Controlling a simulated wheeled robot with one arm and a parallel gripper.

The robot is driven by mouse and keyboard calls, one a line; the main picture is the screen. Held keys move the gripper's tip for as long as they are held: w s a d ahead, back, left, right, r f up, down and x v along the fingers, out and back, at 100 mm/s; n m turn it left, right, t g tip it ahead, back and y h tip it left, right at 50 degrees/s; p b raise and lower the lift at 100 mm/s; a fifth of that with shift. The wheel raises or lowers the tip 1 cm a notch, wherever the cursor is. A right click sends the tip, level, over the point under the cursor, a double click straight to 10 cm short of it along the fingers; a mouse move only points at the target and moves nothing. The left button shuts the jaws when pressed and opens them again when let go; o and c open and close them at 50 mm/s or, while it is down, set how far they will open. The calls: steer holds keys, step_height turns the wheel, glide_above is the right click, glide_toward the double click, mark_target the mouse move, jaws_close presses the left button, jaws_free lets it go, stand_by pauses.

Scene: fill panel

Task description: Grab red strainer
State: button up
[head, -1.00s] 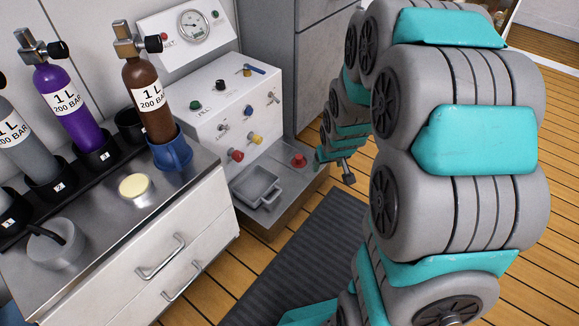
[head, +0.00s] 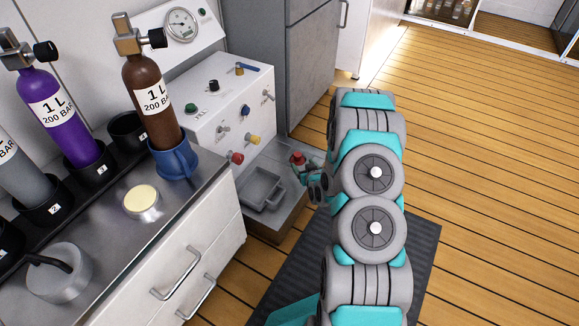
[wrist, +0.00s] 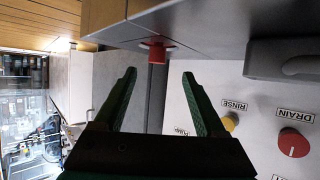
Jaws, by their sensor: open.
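The red strainer (head: 298,158) is a small red piece low on the grey ledge, right of the panel in the head view. In the wrist view the red strainer (wrist: 157,44) lies just beyond the fingertips, roughly centred between them. My gripper (wrist: 159,73) is open and empty, with one green finger on each side of the line to the strainer. In the head view my gripper (head: 301,171) is small, beside the strainer and partly hidden by my arm. I cannot tell the exact gap between them.
The white panel (head: 215,105) has a red knob (head: 236,157) and yellow knob (head: 254,139). A grey tray (head: 262,187) sits on the ledge beside the strainer. A grey cabinet (head: 275,60) stands behind. The wooden floor (head: 480,150) on the right is clear.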

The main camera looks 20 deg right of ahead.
mark_target(299, 158)
steer(key=shift+a+f+t, duration=0.15)
steer(key=shift+f+t, duration=0.15)
steer(key=shift+f, duration=0.35)
steer(key=shift+w, duration=0.25)
steer(key=shift+d+r+b+x, duration=0.1)
steer(key=shift+d+b+x, duration=0.1)
steer(key=shift+x, duration=1)
steer(key=shift+d+r+b+x, duration=0.1)
steer(key=shift+b+x, duration=0.05)
steer(key=shift+x, duration=1.1)
steer(key=shift+d+b+x, duration=0.1)
steer(key=shift+b+x, duration=0.1)
steer(key=shift+x, duration=1)
jaws_close()
